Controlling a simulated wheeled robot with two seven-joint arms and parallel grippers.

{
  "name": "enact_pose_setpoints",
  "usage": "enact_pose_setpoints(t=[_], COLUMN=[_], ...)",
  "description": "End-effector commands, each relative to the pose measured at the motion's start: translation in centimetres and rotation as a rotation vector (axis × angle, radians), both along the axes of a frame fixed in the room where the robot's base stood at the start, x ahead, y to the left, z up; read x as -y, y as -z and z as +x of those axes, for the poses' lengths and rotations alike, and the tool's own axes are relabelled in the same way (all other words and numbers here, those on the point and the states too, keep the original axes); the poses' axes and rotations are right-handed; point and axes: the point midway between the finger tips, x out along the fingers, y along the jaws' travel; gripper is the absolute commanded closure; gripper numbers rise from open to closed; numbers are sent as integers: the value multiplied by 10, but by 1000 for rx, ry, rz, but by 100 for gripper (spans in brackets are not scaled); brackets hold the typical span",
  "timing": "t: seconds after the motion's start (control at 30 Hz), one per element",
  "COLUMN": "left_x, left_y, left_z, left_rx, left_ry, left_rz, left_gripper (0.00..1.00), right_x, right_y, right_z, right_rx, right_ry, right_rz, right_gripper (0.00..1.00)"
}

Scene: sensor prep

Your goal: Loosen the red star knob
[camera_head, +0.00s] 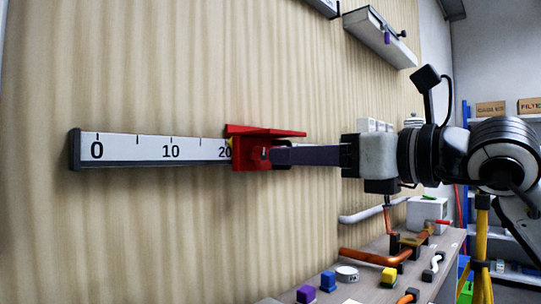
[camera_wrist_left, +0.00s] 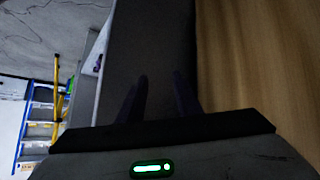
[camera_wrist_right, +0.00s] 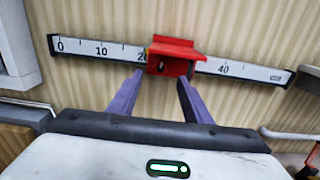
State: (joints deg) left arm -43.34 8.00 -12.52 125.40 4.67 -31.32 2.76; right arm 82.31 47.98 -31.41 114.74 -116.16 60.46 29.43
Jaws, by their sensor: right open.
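A red slider (camera_head: 250,149) with a flat top plate sits on the white ruler rail (camera_head: 150,150) on the wall, just past the 20 mark. It also shows in the right wrist view (camera_wrist_right: 172,47), with a small dark spot on its front face. I cannot make out a separate star-shaped knob there. My right gripper (camera_head: 277,156) points at the slider from the right. In the right wrist view its two purple fingers (camera_wrist_right: 161,78) are apart, with their tips at the slider's lower edge; contact cannot be told. My left gripper (camera_wrist_left: 160,78) is open and empty, outside the head view.
A bench (camera_head: 425,270) at the lower right holds a copper pipe (camera_head: 375,256), a yellow block (camera_head: 389,275), a blue block (camera_head: 328,281) and a purple block (camera_head: 306,294). A wall shelf (camera_head: 380,38) hangs above.

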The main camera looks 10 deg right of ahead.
Motion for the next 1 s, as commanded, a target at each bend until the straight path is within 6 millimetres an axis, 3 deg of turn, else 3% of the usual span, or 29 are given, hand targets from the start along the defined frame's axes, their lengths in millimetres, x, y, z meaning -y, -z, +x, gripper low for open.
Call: enact_pose_setpoints(t=[0.3, 0.73, 1.0], left_x=[-1, -2, -2], left_y=[2, 0, -1], left_z=[-5, -2, 0], left_rx=[-5, 1, 5], left_ry=[-4, -4, -5], left_rz=[4, 4, 4], left_gripper=[69, 69, 69], right_x=[-30, -35, -35], right_y=[0, 0, 0], right_z=[43, 52, 52], right_rx=[-1, 0, 0], right_ry=[-2, 0, 0], right_rz=[-1, -2, -1], right_gripper=[55, 55, 96])
